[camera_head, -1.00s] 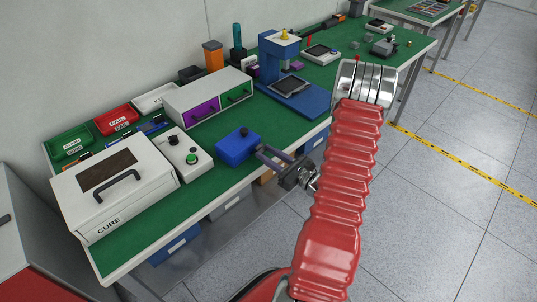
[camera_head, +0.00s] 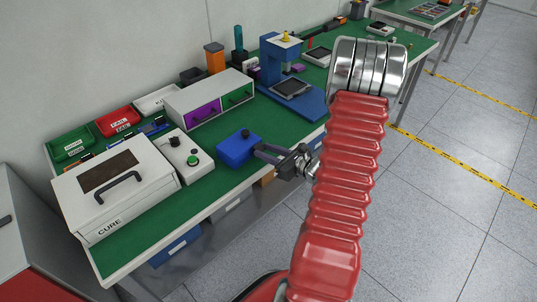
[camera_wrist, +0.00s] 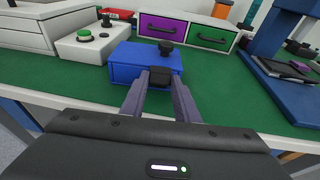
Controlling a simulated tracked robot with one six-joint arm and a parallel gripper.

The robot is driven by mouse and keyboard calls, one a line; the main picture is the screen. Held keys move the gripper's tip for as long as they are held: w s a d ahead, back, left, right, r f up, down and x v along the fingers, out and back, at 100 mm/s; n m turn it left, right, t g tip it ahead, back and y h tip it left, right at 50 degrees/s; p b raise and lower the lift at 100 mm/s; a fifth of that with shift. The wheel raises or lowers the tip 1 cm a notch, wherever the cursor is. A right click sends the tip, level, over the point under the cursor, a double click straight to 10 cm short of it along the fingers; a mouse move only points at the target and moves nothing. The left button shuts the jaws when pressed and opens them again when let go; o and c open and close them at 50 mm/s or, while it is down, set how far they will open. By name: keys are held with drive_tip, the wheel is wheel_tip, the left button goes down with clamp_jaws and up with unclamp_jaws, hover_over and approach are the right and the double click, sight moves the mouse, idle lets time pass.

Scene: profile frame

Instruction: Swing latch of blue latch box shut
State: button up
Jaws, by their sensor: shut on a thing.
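The blue latch box (camera_head: 237,149) sits near the front edge of the green bench top, with a dark knob on its lid. In the wrist view the box (camera_wrist: 130,62) is straight ahead, its black latch (camera_wrist: 160,75) on the front face. My gripper (camera_head: 260,148) reaches in from the right in the head view. In the wrist view my gripper (camera_wrist: 160,82) has its two grey fingers on either side of the latch, shut on it. The fingertips hide part of the latch, and its exact angle is hard to tell.
A grey control box with a green button (camera_head: 192,160) and the white CURE box (camera_head: 115,190) stand left of the blue box. The drawer unit (camera_head: 208,105) is behind. A blue press (camera_head: 290,90) stands at the right. Green surface is clear between box and press.

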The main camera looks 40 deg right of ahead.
sight(258, 145)
drive_tip(key=shift+w+r+g, duration=0.6)
drive_tip(key=shift+g, duration=0.5)
drive_tip(key=shift+w+a+r+g+h, duration=0.1)
drive_tip(key=shift+w+r+g+h, duration=0.15)
drive_tip(key=shift+g, duration=0.35)
drive_tip(key=shift+w+r+g+h, duration=0.1)
drive_tip(key=shift+w+g, duration=0.25)
drive_tip(key=shift+g, duration=0.25)
drive_tip(key=o, duration=1)
drive_tip(key=shift+o, duration=0.2)
drive_tip(key=v, duration=1.3)
drive_tip(key=shift+s+r, duration=0.15)
drive_tip(key=shift+s, duration=0.15)
